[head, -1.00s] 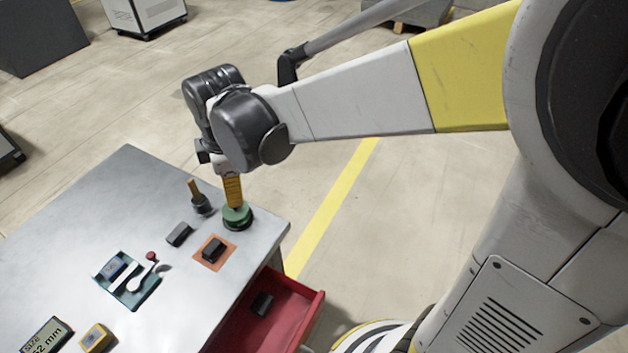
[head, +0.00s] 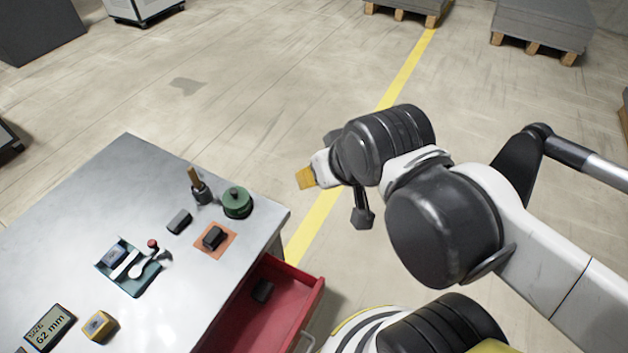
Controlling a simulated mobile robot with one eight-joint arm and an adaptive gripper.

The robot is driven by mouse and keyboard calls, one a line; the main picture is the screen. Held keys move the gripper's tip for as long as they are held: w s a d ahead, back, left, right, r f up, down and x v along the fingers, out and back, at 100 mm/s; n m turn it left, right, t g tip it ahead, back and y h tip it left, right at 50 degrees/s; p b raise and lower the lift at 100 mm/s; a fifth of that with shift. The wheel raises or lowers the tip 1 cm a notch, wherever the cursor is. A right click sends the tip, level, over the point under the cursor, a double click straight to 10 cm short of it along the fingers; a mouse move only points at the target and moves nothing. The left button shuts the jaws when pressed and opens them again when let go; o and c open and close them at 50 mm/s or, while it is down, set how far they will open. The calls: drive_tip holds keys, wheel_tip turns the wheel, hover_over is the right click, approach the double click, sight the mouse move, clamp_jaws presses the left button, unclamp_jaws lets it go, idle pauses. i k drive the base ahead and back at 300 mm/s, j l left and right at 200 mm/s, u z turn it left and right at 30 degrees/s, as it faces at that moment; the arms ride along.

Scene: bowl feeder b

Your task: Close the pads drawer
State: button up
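The red drawer (head: 287,292) is pulled out from the right side of the metal table, with a dark block (head: 262,290) lying inside it. A pale handle (head: 306,340) shows at its front, near the bottom of the picture. My gripper (head: 303,179) is in the air to the right of the table's far corner, above the floor and apart from the drawer. Its yellow-orange fingertip side points left. I cannot tell from this angle whether the fingers are apart, and I see nothing held.
On the table (head: 120,180) stand a green round lidded pot (head: 237,202), a dark cup with a brush (head: 201,191), a dark block (head: 179,221), an orange mat (head: 226,233) with a block, a teal tray (head: 139,283), a yellow device (head: 99,326) and a "62 mm" display (head: 49,328).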

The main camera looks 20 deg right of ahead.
sight(247, 326)
drive_tip(key=k+j+u, duration=0.25)
drive_tip(key=k+j, duration=0.45)
drive_tip(key=k+l+z, duration=0.1)
drive_tip(key=k, duration=0.45)
drive_tip(key=k+l+z, duration=0.1)
drive_tip(key=k, duration=0.45)
drive_tip(key=l, duration=0.1)
